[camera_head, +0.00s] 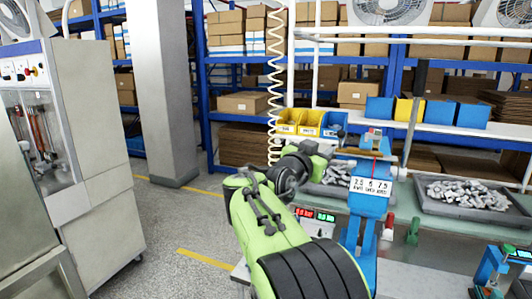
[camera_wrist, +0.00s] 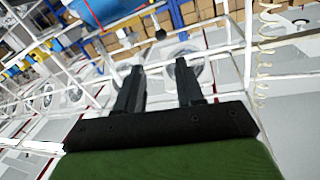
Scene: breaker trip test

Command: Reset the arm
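My green arm (camera_head: 268,215) is bent up in front of the workbench in the head view, its upper end near a blue test stand (camera_head: 366,205) with a number label. In the wrist view, my gripper (camera_wrist: 160,78) has its two black fingers apart, with nothing between them. The wrist camera looks out past the fingers at white frame bars and round fans, tilted. In the head view the fingertips are not clearly seen against the arm and stand.
A tray of metal parts (camera_head: 468,194) sits on the bench at right. Yellow bins (camera_head: 300,122) and blue bins (camera_head: 472,115) stand behind. A grey cabinet (camera_head: 80,160) is at left. A coiled cord (camera_head: 274,90) hangs near the arm. Floor between cabinet and bench is clear.

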